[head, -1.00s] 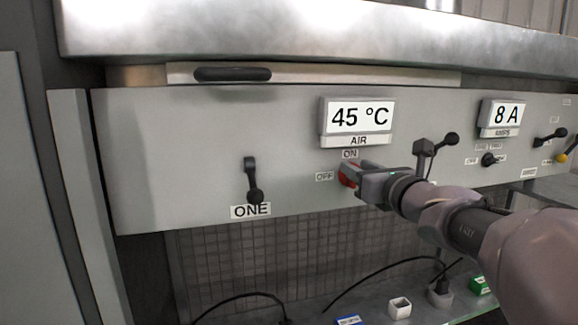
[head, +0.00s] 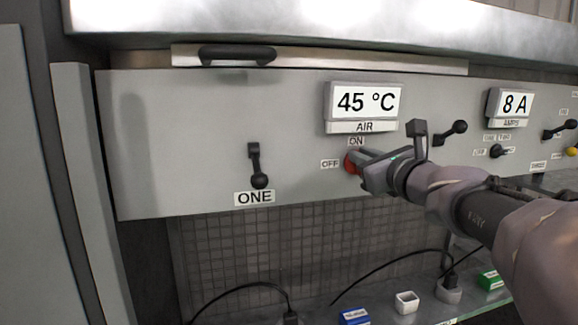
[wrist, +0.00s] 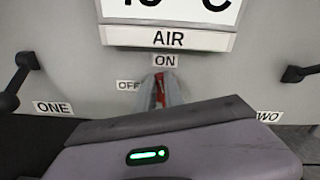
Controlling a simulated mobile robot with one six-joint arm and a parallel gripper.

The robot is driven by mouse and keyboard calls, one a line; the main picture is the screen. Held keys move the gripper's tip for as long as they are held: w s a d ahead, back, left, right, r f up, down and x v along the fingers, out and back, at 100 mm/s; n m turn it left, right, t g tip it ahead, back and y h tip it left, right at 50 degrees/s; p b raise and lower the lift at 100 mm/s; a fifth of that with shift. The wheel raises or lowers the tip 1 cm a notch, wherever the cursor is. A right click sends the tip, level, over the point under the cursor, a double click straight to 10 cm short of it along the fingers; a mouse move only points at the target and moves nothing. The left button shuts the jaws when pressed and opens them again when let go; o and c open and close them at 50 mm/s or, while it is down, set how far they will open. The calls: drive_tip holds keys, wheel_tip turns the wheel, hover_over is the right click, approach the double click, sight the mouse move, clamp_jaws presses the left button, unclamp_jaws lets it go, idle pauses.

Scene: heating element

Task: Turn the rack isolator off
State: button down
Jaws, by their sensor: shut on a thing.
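The rack isolator is a red rotary handle (head: 351,163) on the grey panel below the AIR display. An ON label (head: 356,141) is above it and an OFF label (head: 330,164) is to its left. My gripper (head: 362,163) is at the handle, its fingers shut on it. In the wrist view the red handle (wrist: 160,90) shows between the two grey fingertips (wrist: 160,97), standing roughly upright under the ON label. The fingers and wrist hide much of the handle.
A black lever marked ONE (head: 257,168) is to the left, and another black lever (head: 450,133) is just right of my wrist. The AIR display (head: 364,103) reads 45 °C and the other display (head: 509,104) reads 8 A.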

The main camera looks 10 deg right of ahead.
sight(347, 164)
drive_tip(key=n+b, duration=0.3)
drive_tip(key=b, duration=0.1)
drive_tip(key=a+f+n+b, duration=0.1)
drive_tip(key=n+b, duration=0.2)
drive_tip(key=n, duration=0.1)
drive_tip(key=f+n+b, duration=0.1)
drive_tip(key=n+b, duration=0.3)
drive_tip(key=shift+a+b, duration=0.3)
drive_tip(key=shift+a, duration=0.05)
drive_tip(key=shift+a+f+n+b, duration=0.1)
drive_tip(key=shift+f+n+b, duration=0.1)
drive_tip(key=shift+n+b, duration=1.5)
drive_tip(key=shift+n, duration=0.3)
drive_tip(key=c, duration=1.4)
unclamp_jaws()
drive_tip(key=shift+c, duration=0.2)
